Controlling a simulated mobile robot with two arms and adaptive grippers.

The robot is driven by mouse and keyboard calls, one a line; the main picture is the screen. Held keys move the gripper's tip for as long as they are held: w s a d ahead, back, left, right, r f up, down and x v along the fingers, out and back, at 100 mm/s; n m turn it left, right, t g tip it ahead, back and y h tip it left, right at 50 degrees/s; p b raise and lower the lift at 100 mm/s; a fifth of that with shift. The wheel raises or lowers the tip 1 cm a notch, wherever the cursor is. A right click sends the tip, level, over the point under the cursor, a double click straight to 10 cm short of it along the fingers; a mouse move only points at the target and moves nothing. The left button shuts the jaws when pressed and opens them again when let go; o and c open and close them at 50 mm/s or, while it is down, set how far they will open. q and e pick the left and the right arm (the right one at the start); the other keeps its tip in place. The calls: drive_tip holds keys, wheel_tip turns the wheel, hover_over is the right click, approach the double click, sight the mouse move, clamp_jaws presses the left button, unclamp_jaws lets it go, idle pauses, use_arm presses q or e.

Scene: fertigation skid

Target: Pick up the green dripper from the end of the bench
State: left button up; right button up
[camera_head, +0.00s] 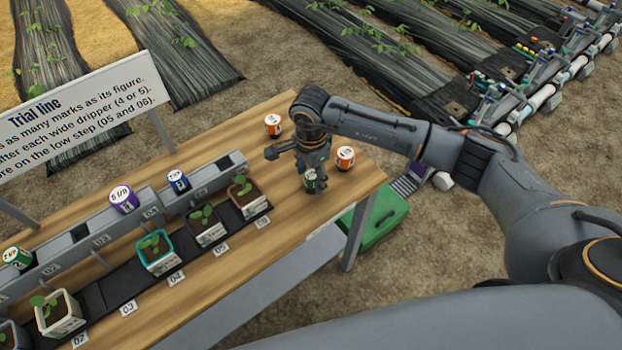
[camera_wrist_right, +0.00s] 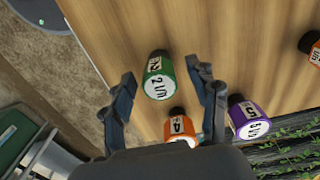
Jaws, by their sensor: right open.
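The green dripper (camera_head: 309,182), a small capped cylinder with a white "2 l/h" label, is on the wooden bench (camera_head: 285,230) near its right end. My right gripper (camera_head: 315,184) is above it, pointing down, and partly hides it. In the right wrist view the green dripper (camera_wrist_right: 158,80) shows between the two spread fingers of the open gripper (camera_wrist_right: 160,72). Clear gaps show on both sides, so the fingers do not appear to hold it. My left gripper is not in view.
Orange drippers stand close by, one right of the gripper (camera_head: 345,157) and one behind (camera_head: 273,125). A purple dripper (camera_wrist_right: 247,117) shows in the wrist view. Potted seedlings (camera_head: 246,196) and a grey rail (camera_head: 205,178) lie left. A green crate (camera_head: 380,215) stands beyond the bench end.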

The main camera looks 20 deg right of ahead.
drive_tip(key=c, duration=1)
drive_tip(key=shift+r, duration=0.15)
drive_tip(key=shift+c, duration=0.2)
